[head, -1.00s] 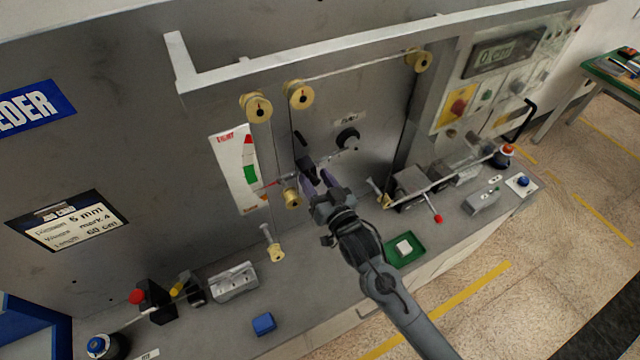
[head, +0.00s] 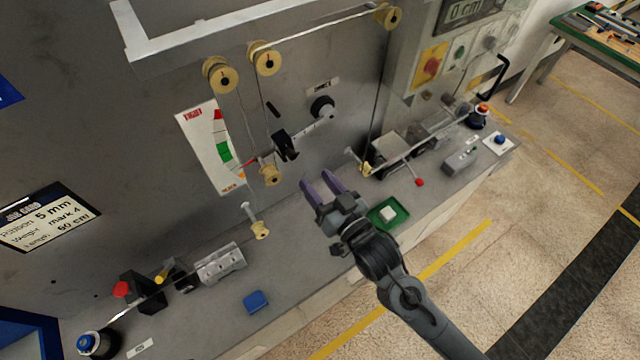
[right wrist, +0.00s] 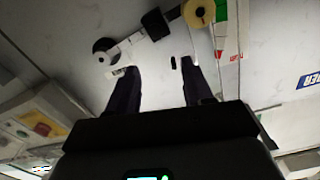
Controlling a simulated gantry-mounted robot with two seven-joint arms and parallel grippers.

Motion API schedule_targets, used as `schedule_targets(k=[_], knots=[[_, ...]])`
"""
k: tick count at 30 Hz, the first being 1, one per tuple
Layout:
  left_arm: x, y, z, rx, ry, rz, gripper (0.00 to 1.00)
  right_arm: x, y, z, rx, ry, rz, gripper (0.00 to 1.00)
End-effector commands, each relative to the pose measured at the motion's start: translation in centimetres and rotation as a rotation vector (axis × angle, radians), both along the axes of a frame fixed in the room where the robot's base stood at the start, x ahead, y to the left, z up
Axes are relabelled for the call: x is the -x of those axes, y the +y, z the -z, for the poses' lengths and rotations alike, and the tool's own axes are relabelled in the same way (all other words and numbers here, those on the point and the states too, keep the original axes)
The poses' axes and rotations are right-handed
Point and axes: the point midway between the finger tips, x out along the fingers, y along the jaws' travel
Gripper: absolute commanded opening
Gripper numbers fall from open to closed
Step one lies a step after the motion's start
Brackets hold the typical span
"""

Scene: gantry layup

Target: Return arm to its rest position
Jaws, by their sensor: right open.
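My right gripper (head: 322,187) is open and empty in the head view. Its purple-grey fingers stand apart from the machine panel, below and to the right of the dancer arm (head: 312,131). That arm has a black grip block (head: 285,146) and a black knob (head: 322,107), and a yellow roller (head: 269,174) sits beside its left end. In the right wrist view, the two dark fingers (right wrist: 155,88) are spread with nothing between them, and the black block (right wrist: 156,24) shows beyond their tips. My left gripper is not in view.
A green tray (head: 402,217) with a white block (head: 388,213) lies on the ledge close to the gripper. A blue block (head: 256,301) and a clamp (head: 220,263) are at lower left. The tension gauge (head: 212,146) is on the panel. Open floor (head: 560,230) lies right.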

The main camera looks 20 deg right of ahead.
Motion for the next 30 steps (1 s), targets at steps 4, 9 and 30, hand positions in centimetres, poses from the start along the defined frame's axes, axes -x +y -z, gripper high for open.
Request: schedule_targets(k=[4, 9, 30], knots=[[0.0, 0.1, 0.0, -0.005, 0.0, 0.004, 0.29, 0.0, 0.0, 0.0, 0.0, 0.0, 0.0, 0.51], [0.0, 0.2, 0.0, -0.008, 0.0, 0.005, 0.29, 0.0, 0.0, 0.0, 0.0, 0.0, 0.0, 0.51], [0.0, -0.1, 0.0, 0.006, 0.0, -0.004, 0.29, 14.1, -5.0, 13.5, 0.139, 0.698, 0.066, 0.51]])
